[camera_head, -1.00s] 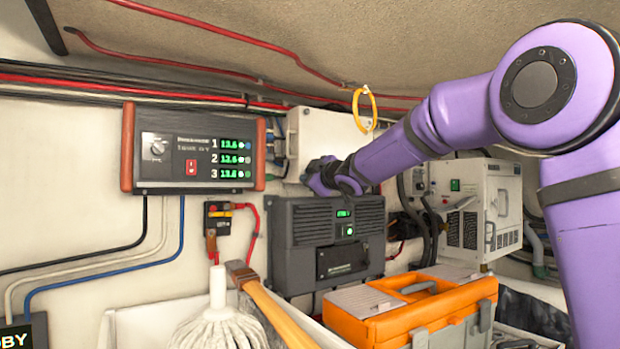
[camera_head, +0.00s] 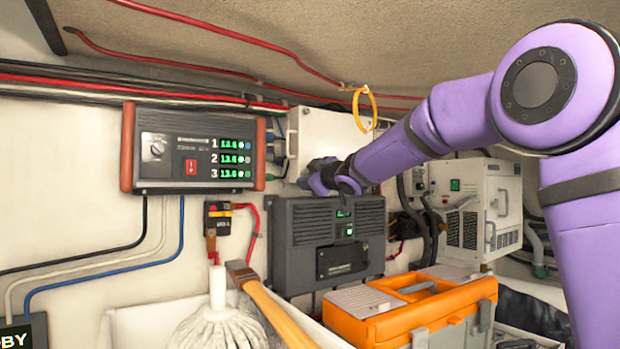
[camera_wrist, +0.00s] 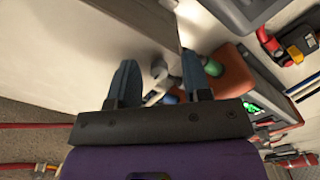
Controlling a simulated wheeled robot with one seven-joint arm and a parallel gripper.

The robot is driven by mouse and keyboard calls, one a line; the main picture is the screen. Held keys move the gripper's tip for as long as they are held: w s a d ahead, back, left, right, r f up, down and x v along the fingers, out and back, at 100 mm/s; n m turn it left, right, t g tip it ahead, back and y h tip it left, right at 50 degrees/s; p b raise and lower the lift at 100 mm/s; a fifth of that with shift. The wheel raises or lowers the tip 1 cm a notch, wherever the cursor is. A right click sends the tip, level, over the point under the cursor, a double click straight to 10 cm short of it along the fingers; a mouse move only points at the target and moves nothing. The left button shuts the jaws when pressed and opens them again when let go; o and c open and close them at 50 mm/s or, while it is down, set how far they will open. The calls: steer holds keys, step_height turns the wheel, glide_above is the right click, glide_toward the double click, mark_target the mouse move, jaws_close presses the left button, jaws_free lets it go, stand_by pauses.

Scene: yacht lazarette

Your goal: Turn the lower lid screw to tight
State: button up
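The white lidded box (camera_head: 325,130) is fixed to the wall in the middle of the head view. Its pale side also shows at the upper left of the wrist view (camera_wrist: 90,50). My gripper (camera_head: 306,180) is at the box's lower edge, above the dark grey unit. In the wrist view my gripper (camera_wrist: 159,75) has its two blue-grey fingers apart, with small pale fittings showing beyond and between them. I cannot make out the lower lid screw in either view; the gripper and wrist cover the lower part of the box in the head view.
A charger panel (camera_head: 190,150) with green readouts is left of the box. The dark grey unit (camera_head: 330,240) is just below the gripper. A yellow ring (camera_head: 364,110) hangs in front of the box.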

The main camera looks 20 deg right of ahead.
steer(key=v, duration=1)
steer(key=shift+s+d, duration=0.15)
steer(key=shift+s, duration=0.25)
steer(key=s+d+f+m+g+h, duration=0.25)
steer(key=s+f+m+h, duration=0.2)
steer(key=s, duration=0.45)
steer(key=s+d+f+m+g+h, duration=0.25)
steer(key=s+d+f+m, duration=0.2)
steer(key=s, duration=0.45)
steer(key=s+a+f+m+g, duration=0.1)
steer(key=s+f+g, duration=0.2)
steer(key=s+f, duration=0.4)
steer(key=s+a+f+m+g+y, duration=0.1)
steer(key=s+a+f+m+g, duration=0.1)
steer(key=s+f, duration=0.5)
steer(key=s+g, duration=0.1)
steer(key=s, duration=0.5)
steer(key=shift+s+a+g, duration=0.2)
steer(key=shift+s+g, duration=0.05)
steer(key=shift+g, duration=0.15)
